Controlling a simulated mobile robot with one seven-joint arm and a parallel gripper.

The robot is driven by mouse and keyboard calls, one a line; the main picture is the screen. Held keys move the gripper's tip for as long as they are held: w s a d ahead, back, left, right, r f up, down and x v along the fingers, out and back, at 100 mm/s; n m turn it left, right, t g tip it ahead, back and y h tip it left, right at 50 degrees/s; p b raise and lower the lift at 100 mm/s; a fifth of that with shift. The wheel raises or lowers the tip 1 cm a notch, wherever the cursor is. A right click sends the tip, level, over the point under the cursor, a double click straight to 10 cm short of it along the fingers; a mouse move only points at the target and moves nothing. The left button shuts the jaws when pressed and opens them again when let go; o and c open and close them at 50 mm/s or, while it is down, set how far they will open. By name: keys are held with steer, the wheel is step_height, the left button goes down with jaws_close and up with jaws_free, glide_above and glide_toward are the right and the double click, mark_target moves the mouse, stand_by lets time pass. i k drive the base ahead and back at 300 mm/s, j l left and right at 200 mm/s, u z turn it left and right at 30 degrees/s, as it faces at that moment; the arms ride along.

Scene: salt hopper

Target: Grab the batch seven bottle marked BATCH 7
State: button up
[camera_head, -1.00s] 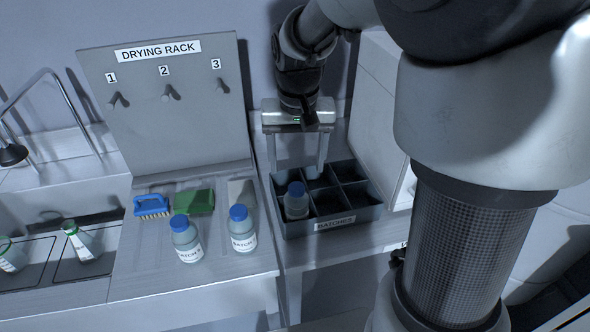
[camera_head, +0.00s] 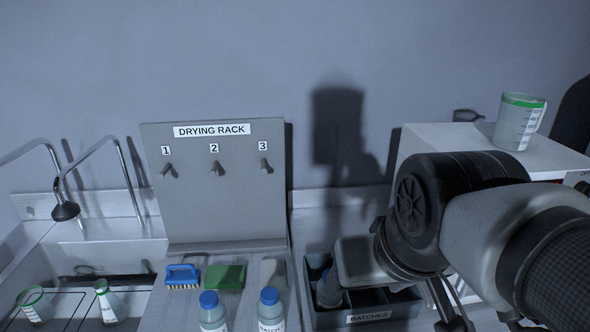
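Two blue-capped bottles stand on the counter in front of the drying rack, a left one (camera_head: 212,315) and a right one (camera_head: 270,312), both cut off by the bottom edge. The right label reads BATCH, but no number is legible on either. Another bottle (camera_head: 327,292) stands in the left part of the dark crate labelled BATCHES (camera_head: 340,319), partly hidden by my gripper. My gripper (camera_head: 360,262) is over the crate, right of the counter bottles. Its fingers are hidden, so I cannot tell whether it is open or holds anything.
The drying rack (camera_head: 225,215) with three pegs stands behind a blue brush (camera_head: 183,275) and a green sponge (camera_head: 225,277). A sink with flasks (camera_head: 108,303) is at left. A green-rimmed beaker (camera_head: 519,122) stands on a white box (camera_head: 440,140) at right.

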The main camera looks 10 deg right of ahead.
mark_target(270, 307)
steer(key=j+z, duration=0.2)
steer(key=j, duration=0.25)
steer(key=k+j+z, duration=0.2)
steer(key=j, duration=0.25)
steer(key=j+z, duration=0.2)
steer(key=j, duration=0.3)
